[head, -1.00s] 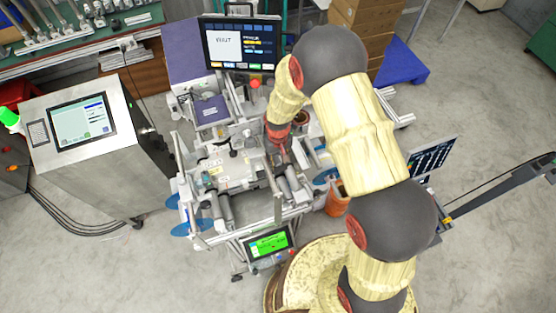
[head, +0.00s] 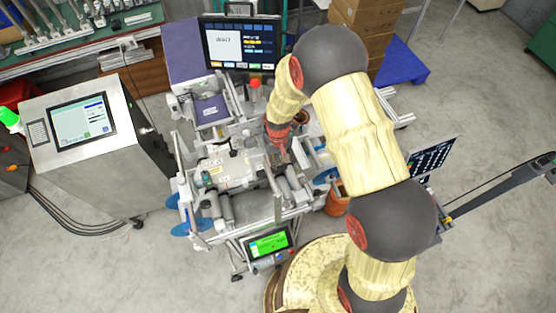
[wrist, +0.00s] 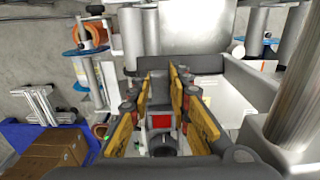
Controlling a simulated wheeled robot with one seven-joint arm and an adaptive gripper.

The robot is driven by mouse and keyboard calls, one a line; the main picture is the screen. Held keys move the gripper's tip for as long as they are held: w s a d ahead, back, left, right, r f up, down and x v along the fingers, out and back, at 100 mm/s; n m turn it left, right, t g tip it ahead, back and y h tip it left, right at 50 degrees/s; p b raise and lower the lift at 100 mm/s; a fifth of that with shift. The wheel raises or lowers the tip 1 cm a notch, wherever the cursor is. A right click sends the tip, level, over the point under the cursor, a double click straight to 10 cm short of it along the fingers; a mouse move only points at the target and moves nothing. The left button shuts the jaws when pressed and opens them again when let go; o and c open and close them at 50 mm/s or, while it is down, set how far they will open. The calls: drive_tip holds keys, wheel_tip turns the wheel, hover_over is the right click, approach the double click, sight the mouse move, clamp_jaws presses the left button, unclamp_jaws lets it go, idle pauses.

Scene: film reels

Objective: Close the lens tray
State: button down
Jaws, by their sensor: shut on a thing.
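My gripper (head: 281,152) reaches down into the machine in the middle of the head view. In the wrist view its yellow and red fingers (wrist: 162,82) point away from the camera, with a gap between their rear parts. The fingertips meet a dark grey bar (wrist: 208,63), which looks like part of the lens tray. The fingers and my arm hide most of the contact, and I cannot tell how far the tray is open.
The machine frame (head: 240,185) has rollers and reels close around my gripper. A screen (head: 243,45) stands behind it and a green-lit panel (head: 268,245) in front. A grey console (head: 85,120) stands left. Brown boxes (head: 360,30) are at the back.

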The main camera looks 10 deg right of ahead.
sight(275, 155)
idle(0.3)
drive_tip(key=w+b, duration=0.1)
drive_tip(key=w, duration=0.2)
drive_tip(key=shift+w+a+b, duration=0.35)
drive_tip(key=shift+w+a, duration=0.05)
drive_tip(key=shift+r, duration=0.1)
drive_tip(key=c, duration=1.8)
unclamp_jaws()
drive_tip(key=shift+o, duration=0.8)
wheel_tip(275, 155, up, 12)
